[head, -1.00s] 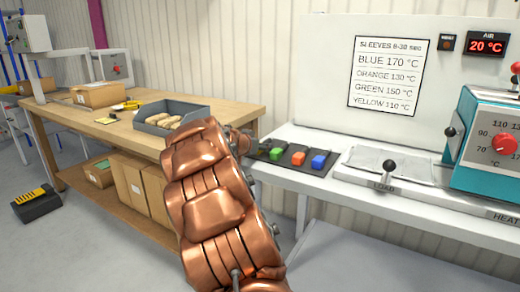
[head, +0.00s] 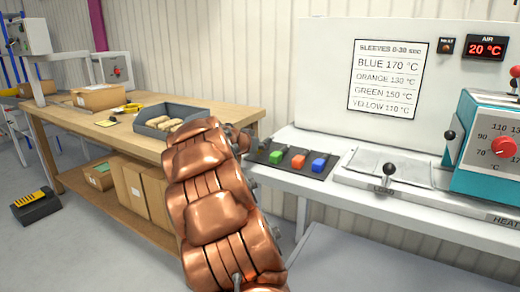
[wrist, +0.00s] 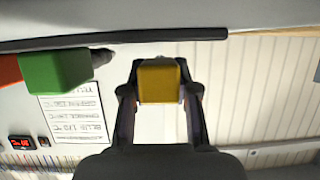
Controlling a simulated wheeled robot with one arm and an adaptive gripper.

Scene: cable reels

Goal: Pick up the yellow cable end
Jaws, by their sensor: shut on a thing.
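In the wrist view my gripper (wrist: 160,98) is shut on the yellow cable end (wrist: 158,82), a yellow block between its two dark fingers. The wrist picture is upside down. The green cable end (wrist: 55,72) is beside it, apart from the fingers. In the head view the green (head: 278,156), orange (head: 298,161) and blue (head: 319,164) cable ends sit in a row on a dark strip (head: 262,157). My copper-coloured arm hides the yellow one and most of my gripper there. I cannot tell whether the yellow end still touches the strip.
A white bench (head: 430,207) carries a metal plate with a LOAD lever (head: 388,172) and a teal heater (head: 490,140). A sleeve temperature sign (head: 388,78) hangs behind. A wooden table (head: 100,125) with a grey bin (head: 195,112) and boxes stands left.

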